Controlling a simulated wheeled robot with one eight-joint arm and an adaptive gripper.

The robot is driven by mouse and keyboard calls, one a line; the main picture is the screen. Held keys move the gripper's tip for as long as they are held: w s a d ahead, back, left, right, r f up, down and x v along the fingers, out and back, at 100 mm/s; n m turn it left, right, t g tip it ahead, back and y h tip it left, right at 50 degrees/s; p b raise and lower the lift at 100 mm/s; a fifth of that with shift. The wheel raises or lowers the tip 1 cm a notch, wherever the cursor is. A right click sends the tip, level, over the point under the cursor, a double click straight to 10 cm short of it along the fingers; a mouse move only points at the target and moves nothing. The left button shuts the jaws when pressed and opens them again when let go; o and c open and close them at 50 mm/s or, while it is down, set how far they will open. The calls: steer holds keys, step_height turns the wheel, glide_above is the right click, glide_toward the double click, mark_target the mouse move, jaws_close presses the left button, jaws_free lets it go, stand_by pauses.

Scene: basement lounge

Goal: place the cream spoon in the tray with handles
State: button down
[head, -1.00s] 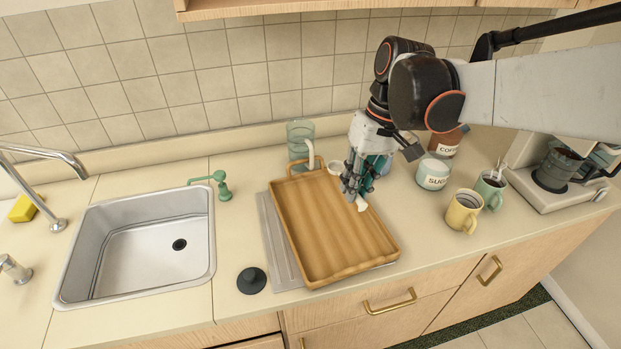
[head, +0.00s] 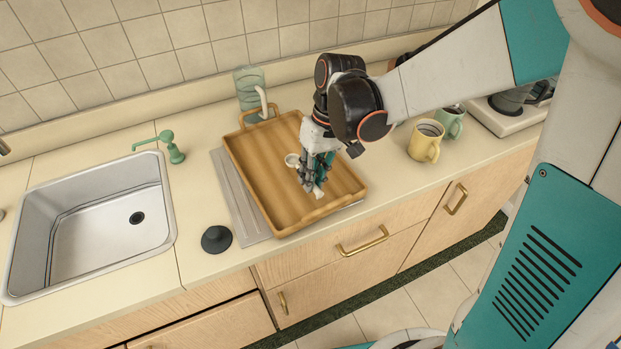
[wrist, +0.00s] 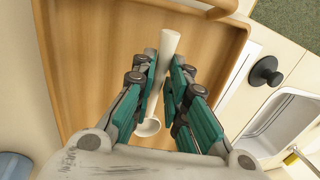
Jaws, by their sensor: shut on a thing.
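The wooden tray with handles (head: 262,178) stands on the counter to the right of the sink; its rim also shows in the wrist view (wrist: 229,55). My gripper (head: 316,182) is over the right part of the tray, pointing down. It is shut on the cream spoon (wrist: 169,44), whose handle passes between the fingers. The spoon's bowl (head: 292,160) shows left of the fingers in the head view and below them in the wrist view. The spoon is inside the tray's outline; I cannot tell whether it touches the tray floor.
A grey ribbed mat (head: 236,200) lies under the tray. A black sink stopper (head: 216,240) is at the front left. A glass jar (head: 249,88) with a pale-handled utensil stands behind. A yellow mug (head: 426,141) and a green mug (head: 450,122) stand to the right.

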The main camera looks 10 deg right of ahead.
mark_target(309, 195)
steer(key=shift+f+b, duration=0.45)
steer(key=shift+f, duration=1.05)
steer(key=shift+f, duration=0.1)
steer(key=shift+f, duration=0.15)
steer(key=c, duration=2)
jaws_free()
steer(key=shift+o, duration=0.6)
